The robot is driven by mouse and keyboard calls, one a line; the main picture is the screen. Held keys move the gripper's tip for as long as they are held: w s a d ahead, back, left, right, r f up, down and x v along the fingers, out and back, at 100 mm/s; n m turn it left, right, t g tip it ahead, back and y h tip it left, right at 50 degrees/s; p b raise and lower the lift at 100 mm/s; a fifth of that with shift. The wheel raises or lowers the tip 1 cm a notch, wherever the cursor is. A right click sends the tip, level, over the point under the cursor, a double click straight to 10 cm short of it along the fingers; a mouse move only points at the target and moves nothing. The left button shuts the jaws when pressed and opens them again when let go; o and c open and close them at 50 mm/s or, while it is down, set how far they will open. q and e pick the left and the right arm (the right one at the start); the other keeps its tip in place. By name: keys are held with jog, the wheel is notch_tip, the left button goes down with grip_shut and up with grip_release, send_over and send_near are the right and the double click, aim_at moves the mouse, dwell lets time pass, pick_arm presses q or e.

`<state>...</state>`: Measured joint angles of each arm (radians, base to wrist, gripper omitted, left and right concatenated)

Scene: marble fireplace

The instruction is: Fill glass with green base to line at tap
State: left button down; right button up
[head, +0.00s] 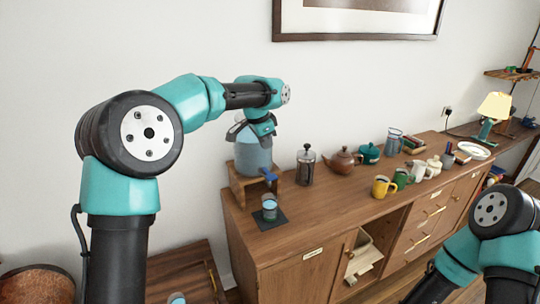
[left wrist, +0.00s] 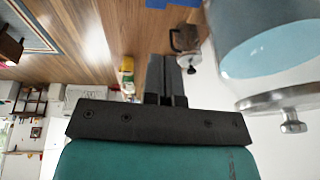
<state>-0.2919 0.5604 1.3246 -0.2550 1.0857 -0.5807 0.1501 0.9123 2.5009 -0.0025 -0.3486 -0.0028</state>
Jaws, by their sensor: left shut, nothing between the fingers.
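A glass (head: 270,207) with bluish contents stands upright on a dark square mat (head: 268,220) at the near left end of the cabinet. Its base colour and any fill line are too small to tell. Behind it a blue water dispenser (head: 252,157) sits on a wooden stand (head: 240,186), with a blue tap (head: 268,176) in front, above the glass. My left gripper (head: 264,130) is shut and empty, beside the top of the dispenser. In the left wrist view its closed fingers (left wrist: 166,78) show, with the dispenser (left wrist: 262,50) to their right. My right gripper is out of view.
A French press (head: 306,165) and brown teapot (head: 343,160) stand right of the dispenser. A yellow mug (head: 383,187), green mug (head: 401,178) and other ware stand farther along. The cabinet top (head: 320,205) in front of the French press is clear.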

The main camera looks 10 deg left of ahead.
pick_arm(q)
jog(key=shift+v, duration=1.35)
jog(key=shift+w+a+f, duration=0.1)
jog(key=s+a+f+n+g, duration=0.1)
jog(key=a+f+n, duration=0.15)
jog(key=f, duration=0.75)
jog(key=s+a+f+n+g, duration=0.1)
jog(key=a+f+n, duration=0.15)
jog(key=f, duration=0.75)
jog(key=s+a+f+n+g+h, duration=0.1)
jog(key=s+a+f+n, duration=0.1)
jog(key=s+f, duration=0.6)
jog(key=s+a+f+n+g, duration=0.1)
jog(key=s+a+f+n, duration=0.2)
jog(key=f, duration=0.9)
jog(key=s+d+f, duration=0.1)
jog(key=s+f, duration=0.2)
jog(key=s, duration=0.4)
jog(key=s+d+f+n+t, duration=0.1)
jog(key=s+d+f, duration=0.1)
jog(key=s+f, duration=0.2)
jog(key=s+d+f+n+t, duration=0.1)
jog(key=s+d+f, duration=0.1)
jog(key=s, duration=0.9)
jog(key=shift+d+f+h, duration=0.2)
jog(key=shift+f+h, duration=0.2)
jog(key=shift+f, duration=0.5)
